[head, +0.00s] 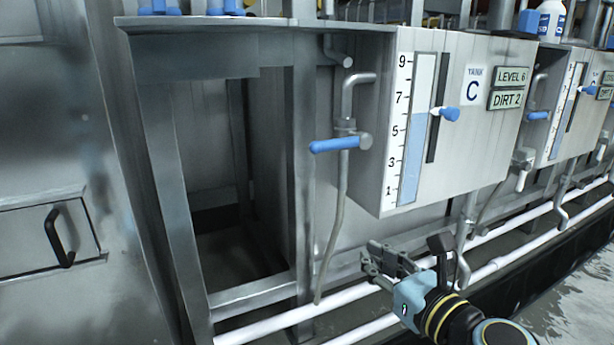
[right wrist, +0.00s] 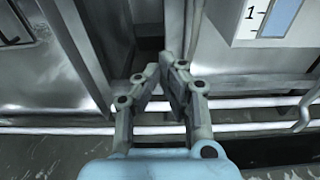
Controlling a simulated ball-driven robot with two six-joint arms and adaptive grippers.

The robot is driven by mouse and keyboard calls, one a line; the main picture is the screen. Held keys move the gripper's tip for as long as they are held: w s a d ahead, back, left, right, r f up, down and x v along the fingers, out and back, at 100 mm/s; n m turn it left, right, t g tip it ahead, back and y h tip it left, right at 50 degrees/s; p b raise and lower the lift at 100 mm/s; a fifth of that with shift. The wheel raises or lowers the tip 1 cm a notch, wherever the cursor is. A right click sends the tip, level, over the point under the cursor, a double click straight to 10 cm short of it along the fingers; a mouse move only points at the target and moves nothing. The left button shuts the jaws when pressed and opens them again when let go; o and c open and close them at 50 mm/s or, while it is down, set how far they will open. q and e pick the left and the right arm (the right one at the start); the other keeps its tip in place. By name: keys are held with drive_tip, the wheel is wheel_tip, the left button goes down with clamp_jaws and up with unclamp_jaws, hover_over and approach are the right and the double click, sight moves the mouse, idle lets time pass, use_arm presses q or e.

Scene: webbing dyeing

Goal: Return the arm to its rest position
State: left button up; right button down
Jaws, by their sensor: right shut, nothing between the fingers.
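My right gripper (head: 388,258) is in front of the white pipes, below the tank marked C, with nothing in its fingers. In the right wrist view its fingers (right wrist: 164,72) come together at the tips, shut and empty. The tank C (head: 460,140) is a grey metal box with a level gauge (head: 418,120); blue fills the gauge to between 5 and 7. A blue-handled valve (head: 335,145) sits on the pipe left of the tank, apart from my gripper. My left gripper is not in view.
White pipes (head: 270,324) run low along the frame. A metal cabinet door with a black handle (head: 60,237) stands at the left. A second tank (head: 562,110) is at the right. Signs (head: 508,88) read LEVEL 6 and DIRT 2. Open floor (head: 580,305) shows at lower right.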

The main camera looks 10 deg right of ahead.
drive_tip(key=s+d+f+n+g+h, duration=0.15)
drive_tip(key=s+f+n+g, duration=0.45)
drive_tip(key=s+f, duration=0.65)
drive_tip(key=s+d+f+n+g+h, duration=0.1)
drive_tip(key=s+d+f+n+g, duration=0.25)
drive_tip(key=s+f+n, duration=0.85)
drive_tip(key=s+d+f+n+g+h, duration=0.25)
drive_tip(key=s+d+f+n, duration=0.25)
drive_tip(key=s+n, duration=0.3)
drive_tip(key=s+d+f+n+g+h, duration=0.2)
drive_tip(key=s+d+f+n+g, duration=0.25)
drive_tip(key=s+n, duration=0.35)
use_arm(q)
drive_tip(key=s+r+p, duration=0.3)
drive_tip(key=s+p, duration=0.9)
drive_tip(key=p, duration=0.2)
use_arm(e)
drive_tip(key=s+r+m, duration=0.1)
drive_tip(key=s+r, duration=0.1)
drive_tip(key=s, duration=1)
drive_tip(key=shift+s+d+r+t, duration=0.2)
drive_tip(key=shift+d+t, duration=0.1)
drive_tip(key=shift+t, duration=0.15)
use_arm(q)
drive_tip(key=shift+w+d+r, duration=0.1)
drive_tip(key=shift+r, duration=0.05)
use_arm(e)
drive_tip(key=c, duration=2)
unclamp_jaws()
